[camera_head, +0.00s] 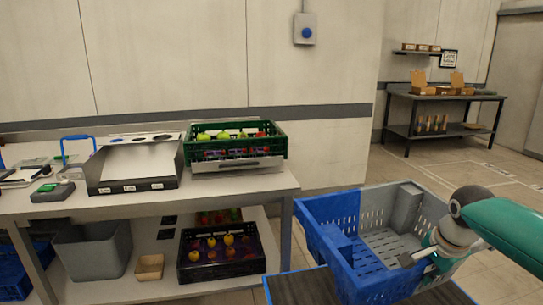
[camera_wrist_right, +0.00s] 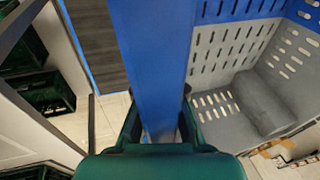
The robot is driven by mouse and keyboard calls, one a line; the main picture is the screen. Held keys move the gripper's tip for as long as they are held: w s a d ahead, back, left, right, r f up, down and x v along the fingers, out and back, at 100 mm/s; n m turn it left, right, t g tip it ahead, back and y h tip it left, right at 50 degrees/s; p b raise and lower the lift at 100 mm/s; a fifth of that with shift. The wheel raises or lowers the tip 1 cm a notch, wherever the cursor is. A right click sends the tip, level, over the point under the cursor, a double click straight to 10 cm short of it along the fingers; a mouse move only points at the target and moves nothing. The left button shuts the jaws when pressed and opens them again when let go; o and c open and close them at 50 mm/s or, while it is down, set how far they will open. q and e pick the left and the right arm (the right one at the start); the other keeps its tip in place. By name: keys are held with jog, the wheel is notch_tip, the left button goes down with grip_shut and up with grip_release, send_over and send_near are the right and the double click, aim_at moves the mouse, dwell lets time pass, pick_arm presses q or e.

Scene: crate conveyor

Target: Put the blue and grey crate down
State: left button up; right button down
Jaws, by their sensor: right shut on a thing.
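The blue and grey crate (camera_head: 322,217) is at the lower right of the head view, with a blue left side and grey right side. It looks empty inside. My right gripper (camera_head: 418,256) is shut on its near wall. In the right wrist view the crate's blue rim (camera_wrist_right: 153,60) runs between the fingers of my right gripper (camera_wrist_right: 158,118). The crate hangs over or stands at the dark belt with blue edges (camera_head: 305,289); I cannot tell whether it touches. My left gripper is not in view.
A white table (camera_head: 140,208) on the left holds a green crate of produce (camera_head: 276,148) and a black-fronted box (camera_head: 136,184). Its lower shelf has a grey bin (camera_head: 92,258) and a dark crate (camera_head: 220,274). A dark workbench (camera_head: 440,98) stands far back right.

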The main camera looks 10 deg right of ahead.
aim_at(378, 294)
jog(key=a+f+n+p, duration=0.1)
jog(key=a+n+p, duration=0.1)
jog(key=a+p, duration=0.1)
jog(key=a+f+n+y+p, duration=0.1)
jog(key=a+f+n+p, duration=0.1)
jog(key=a, duration=0.3)
jog(key=a+f+n+y+p, duration=0.1)
jog(key=a+n+p, duration=0.1)
jog(key=a+p, duration=0.1)
jog(key=shift+s+a+f+p, duration=0.15)
jog(key=shift+s+a+p, duration=0.2)
jog(key=shift+a, duration=0.3)
jog(key=s+a+f+n+g+y+p, duration=0.1)
jog(key=a+f+n+g+y, duration=0.1)
jog(key=a+f+n, duration=0.4)
jog(key=a+n, duration=0.2)
jog(key=n, duration=0.2)
jog(key=shift+f+y, duration=0.3)
jog(key=shift+f, duration=0.05)
jog(key=shift+s, duration=0.1)
